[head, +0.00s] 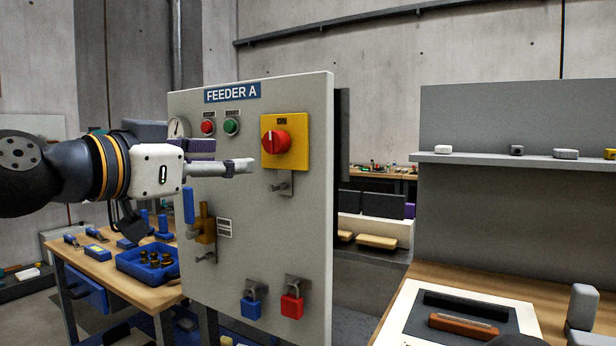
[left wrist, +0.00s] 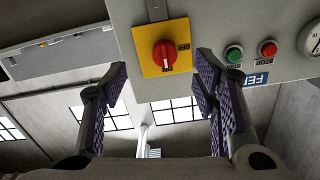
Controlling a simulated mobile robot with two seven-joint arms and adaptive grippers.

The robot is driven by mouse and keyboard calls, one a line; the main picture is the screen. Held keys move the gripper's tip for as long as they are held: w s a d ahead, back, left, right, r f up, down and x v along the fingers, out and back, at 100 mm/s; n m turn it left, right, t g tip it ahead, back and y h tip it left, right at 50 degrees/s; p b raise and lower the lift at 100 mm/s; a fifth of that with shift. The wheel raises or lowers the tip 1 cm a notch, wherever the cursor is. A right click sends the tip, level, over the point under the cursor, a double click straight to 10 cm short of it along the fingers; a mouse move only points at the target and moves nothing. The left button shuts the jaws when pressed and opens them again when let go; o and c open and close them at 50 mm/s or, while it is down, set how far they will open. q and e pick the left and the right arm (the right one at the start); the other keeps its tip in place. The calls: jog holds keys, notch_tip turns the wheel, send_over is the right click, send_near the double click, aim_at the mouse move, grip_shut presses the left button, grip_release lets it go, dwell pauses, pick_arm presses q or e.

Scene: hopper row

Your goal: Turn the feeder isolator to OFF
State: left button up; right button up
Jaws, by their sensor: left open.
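The feeder isolator is a red rotary knob (head: 277,142) on a yellow plate (head: 299,151), at the upper right of the grey FEEDER A panel (head: 262,215). The word ON shows above the knob. The knob also shows in the left wrist view (left wrist: 164,54), with its plate (left wrist: 146,65). My left gripper (head: 232,160) is open and empty, in front of the panel and left of the knob. In the left wrist view its purple-padded fingers (left wrist: 160,85) are spread wide, with the knob seen beyond the gap between them. The gripper appears apart from the knob. My right gripper is not in view.
Red (head: 207,127) and green (head: 231,126) buttons and a gauge sit left of the plate. A blue padlock (head: 251,306) and a red padlock (head: 291,305) hang low on the panel. A metal hasp (head: 285,186) juts out below the plate. A wooden bench (head: 560,300) stands at right.

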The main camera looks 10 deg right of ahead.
aim_at(271, 142)
pick_arm(q)
jog(key=b+x, duration=0.1)
jog(key=x, duration=0.1)
jog(key=b+x, duration=0.1)
jog(key=x, duration=0.1)
jog(key=r+b+x, duration=0.1)
jog(key=x, duration=0.2)
jog(key=shift+w+a, duration=0.2)
jog(key=shift+w, duration=0.15)
jog(key=shift+w+d+r, duration=0.25)
jog(key=shift+w+d, duration=0.25)
jog(key=shift+w, duration=0.05)
jog(key=shift+w+d+r, duration=0.25)
jog(key=shift+w+d, duration=0.25)
jog(key=shift+w, duration=0.1)
jog(key=shift+w+d+r, duration=0.15)
jog(key=shift+w+d, duration=0.25)
jog(key=shift+w, duration=0.1)
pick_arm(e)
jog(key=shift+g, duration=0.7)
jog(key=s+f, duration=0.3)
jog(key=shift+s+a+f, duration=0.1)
pick_arm(q)
jog(key=shift+c, duration=0.5)
jog(key=c, duration=1.1)
